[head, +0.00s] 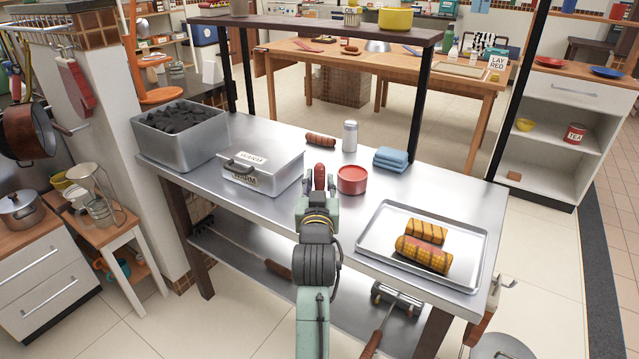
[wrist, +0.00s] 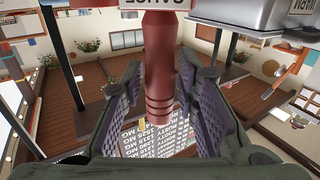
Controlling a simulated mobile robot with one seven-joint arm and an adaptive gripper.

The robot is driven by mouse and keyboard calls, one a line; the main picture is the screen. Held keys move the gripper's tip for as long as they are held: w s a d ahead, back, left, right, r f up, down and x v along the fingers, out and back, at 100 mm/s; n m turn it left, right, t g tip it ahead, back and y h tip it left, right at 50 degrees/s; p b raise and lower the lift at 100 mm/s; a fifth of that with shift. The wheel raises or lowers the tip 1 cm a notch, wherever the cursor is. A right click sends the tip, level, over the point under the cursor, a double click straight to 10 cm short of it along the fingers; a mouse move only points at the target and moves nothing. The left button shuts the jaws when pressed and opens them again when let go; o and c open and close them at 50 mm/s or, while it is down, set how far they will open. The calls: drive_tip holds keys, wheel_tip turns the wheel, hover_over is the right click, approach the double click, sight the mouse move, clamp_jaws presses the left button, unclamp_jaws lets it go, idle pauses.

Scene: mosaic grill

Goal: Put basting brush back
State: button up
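A dark red handle (head: 320,173), which looks like the basting brush's, stands up between the fingers of my gripper (head: 319,191) in the head view. In the wrist view the handle (wrist: 159,75) points down the picture between the two padded fingers of my gripper (wrist: 160,105). Gaps show on both sides, so the fingers look open around it and not pressed on it. The brush's bristle end is hidden. A red pot (head: 351,180) stands just right of my gripper on the steel table. A label reading upside down, apparently "SAUCE", shows above the handle in the wrist view.
A lidded steel box (head: 260,169) and a coal bin (head: 181,130) stand left. A tray (head: 374,245) with grilled corn and another grilled item lies right. A shaker (head: 350,135), folded blue cloths (head: 391,159) and a sausage-like item (head: 320,139) stand behind. An overhead shelf (head: 300,28) spans the back.

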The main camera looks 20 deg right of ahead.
drive_tip(key=shift+o, duration=1)
drive_tip(key=shift+r, duration=0.1)
drive_tip(key=p+v, duration=0.5)
drive_tip(key=v, duration=0.7)
